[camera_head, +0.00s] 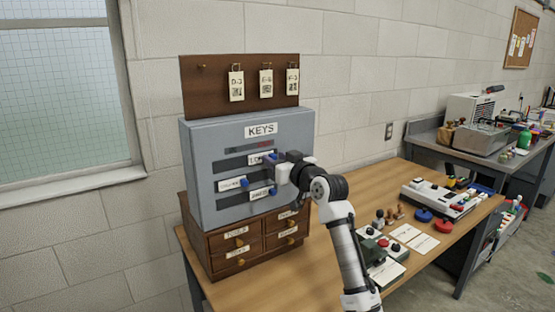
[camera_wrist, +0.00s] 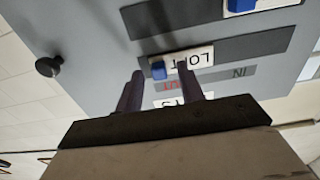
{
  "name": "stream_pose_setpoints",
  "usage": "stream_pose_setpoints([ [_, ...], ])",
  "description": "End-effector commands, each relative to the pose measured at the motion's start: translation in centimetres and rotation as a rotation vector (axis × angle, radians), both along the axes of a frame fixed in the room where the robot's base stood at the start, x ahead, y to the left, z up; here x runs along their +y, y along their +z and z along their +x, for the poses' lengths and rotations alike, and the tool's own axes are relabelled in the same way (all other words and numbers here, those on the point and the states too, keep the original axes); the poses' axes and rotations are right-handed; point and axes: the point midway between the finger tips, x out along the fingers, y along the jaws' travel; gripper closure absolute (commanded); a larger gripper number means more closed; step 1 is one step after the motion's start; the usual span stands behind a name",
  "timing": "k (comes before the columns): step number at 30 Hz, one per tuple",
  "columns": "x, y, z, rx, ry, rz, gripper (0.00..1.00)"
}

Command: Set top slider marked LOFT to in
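The grey key cabinet (camera_head: 205,150) carries several horizontal slots with sliders. The top slider's white LOFT plate (camera_head: 256,159) is partly hidden by my gripper (camera_head: 274,160) in the head view. The wrist view shows the plate (camera_wrist: 198,57) upside down, with a blue knob (camera_wrist: 159,70) at its left end. The knob sits near the OUT end of the slot, below the red OUT mark (camera_wrist: 166,86); the IN mark (camera_wrist: 239,72) is toward the other end. My gripper (camera_wrist: 160,67) is open, its fingers on either side of the knob; contact cannot be told.
Two lower sliders show: a middle one (camera_head: 231,184) at the left and a bottom one (camera_head: 260,193) at the right. The cabinet stands on wooden drawers (camera_head: 221,250). A control panel (camera_head: 437,196) lies on the bench at right.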

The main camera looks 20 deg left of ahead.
Motion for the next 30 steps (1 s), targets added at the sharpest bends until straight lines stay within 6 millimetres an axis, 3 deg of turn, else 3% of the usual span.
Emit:
stream_pose_setpoints([
  [1,0.0,0.0,0.0,0.0,0.0,0.0,0.62],
  [10,0.0,0.0,0.0,0.001,0.0,0.001,1.0],
  [20,0.6,-0.1,-0.6,0.002,0.004,0.0,1.0],
  [30,5.2,-0.1,-6.5,0.0,0.006,-0.002,1.0],
])
